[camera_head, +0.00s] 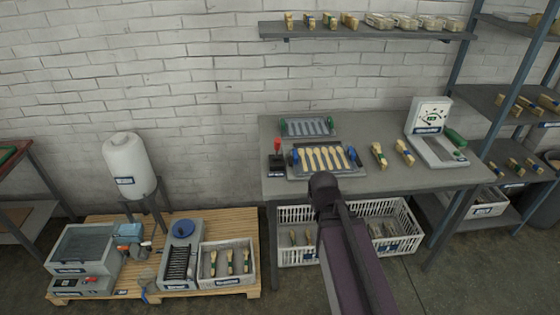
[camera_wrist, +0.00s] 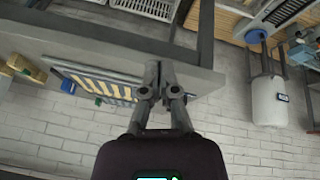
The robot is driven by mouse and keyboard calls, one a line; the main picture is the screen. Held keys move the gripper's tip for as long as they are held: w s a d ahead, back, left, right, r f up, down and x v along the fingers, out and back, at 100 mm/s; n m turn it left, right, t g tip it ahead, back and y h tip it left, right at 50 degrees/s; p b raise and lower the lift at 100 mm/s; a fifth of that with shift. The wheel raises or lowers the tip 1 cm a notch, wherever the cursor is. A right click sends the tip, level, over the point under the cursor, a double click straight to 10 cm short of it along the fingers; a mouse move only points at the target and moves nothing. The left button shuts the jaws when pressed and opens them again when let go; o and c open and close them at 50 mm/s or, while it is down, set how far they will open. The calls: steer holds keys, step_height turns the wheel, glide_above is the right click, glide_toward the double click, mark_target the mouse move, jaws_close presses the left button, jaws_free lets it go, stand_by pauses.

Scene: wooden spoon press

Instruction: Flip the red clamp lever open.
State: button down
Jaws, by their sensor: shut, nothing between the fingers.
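The red lever (camera_head: 277,145) stands upright on a small black base (camera_head: 276,162) at the left end of the grey workbench. Right of it is the press tray (camera_head: 297,174), with several wooden spoons (camera_head: 323,158) lying side by side and a blue part (camera_head: 351,154) at its right end. My gripper (camera_wrist: 158,72) is shut and empty, its two fingertips together in the wrist view, in front of the spoon tray and bench edge. The head view shows only the dark back of my wrist, below the tray. The red lever cannot be made out in the wrist view.
Behind the tray lies a second grey plate (camera_head: 307,128) with green ends. Two tied spoon bundles (camera_head: 379,154) and a scale (camera_head: 430,115) stand to the right. White crates (camera_head: 395,244) sit under the bench. A pallet (camera_head: 130,300) with machines is at left.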

mark_target(277, 147)
steer(key=w+f+n+t+b, duration=0.3)
steer(key=w+n+t+b, duration=0.35)
steer(key=w+b, duration=0.3)
steer(key=w+a+r+n+t+y+b, duration=0.1)
steer(key=a+n+t+y+b, duration=0.5)
steer(key=n+t+b, duration=0.5)
steer(key=b, duration=0.4)
steer(key=shift+a+r+n, duration=0.35)
steer(key=p+x, duration=0.5)
steer(key=x, duration=0.9)
steer(key=shift+p, duration=0.3)
steer(key=shift+a, duration=0.1)
steer(key=shift+w+a+r+p, duration=0.1)
steer(key=shift+a+r+p, duration=0.05)
steer(key=shift+p, duration=0.15)
